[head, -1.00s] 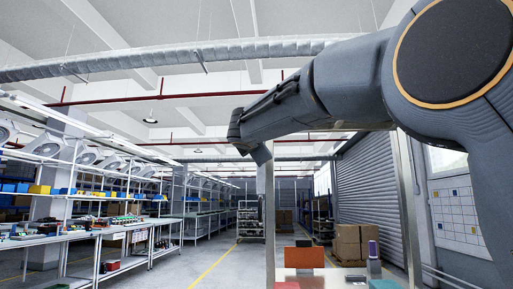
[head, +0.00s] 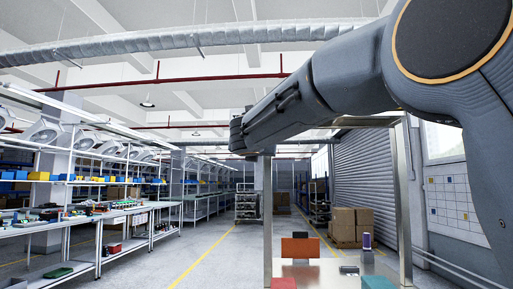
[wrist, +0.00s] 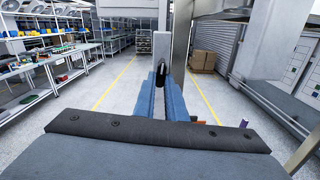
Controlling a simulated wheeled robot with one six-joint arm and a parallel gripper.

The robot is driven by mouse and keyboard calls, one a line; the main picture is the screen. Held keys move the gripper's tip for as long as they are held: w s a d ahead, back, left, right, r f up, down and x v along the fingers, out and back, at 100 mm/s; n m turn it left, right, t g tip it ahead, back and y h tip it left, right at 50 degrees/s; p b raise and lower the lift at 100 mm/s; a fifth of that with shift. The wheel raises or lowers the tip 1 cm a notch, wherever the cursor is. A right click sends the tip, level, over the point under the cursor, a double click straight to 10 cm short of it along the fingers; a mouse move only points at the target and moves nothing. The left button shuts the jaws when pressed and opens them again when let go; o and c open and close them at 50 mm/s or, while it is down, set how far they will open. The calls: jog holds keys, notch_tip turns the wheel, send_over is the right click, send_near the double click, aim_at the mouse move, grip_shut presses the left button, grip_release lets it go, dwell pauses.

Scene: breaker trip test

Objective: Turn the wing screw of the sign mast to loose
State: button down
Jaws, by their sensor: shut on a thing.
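In the wrist view my gripper (wrist: 161,88) reaches forward with its two blue fingers closed around a small dark piece, which looks like the wing screw (wrist: 161,69). Only the top of this piece shows; the fingers hide the rest, so its turn angle cannot be told. A grey upright post, apparently the sign mast (wrist: 181,40), stands just behind and to the right of the fingertips. In the head view my arm reaches left across the top of a metal frame (head: 267,210), and its own links hide the fingers and screw.
Shelved benches (head: 90,225) line the left. Cardboard boxes (head: 348,226) stand by the shutter. The aisle floor is open.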

jog(key=shift+n, duration=0.5)
jog(key=shift+f+p, duration=0.1)
jog(key=shift+p, duration=0.25)
jog(key=c, duration=1.8)
grip_release()
jog(key=shift+s, duration=0.1)
jog(key=s+b, duration=0.1)
jog(key=s, duration=0.6)
jog(key=shift+s, duration=0.35)
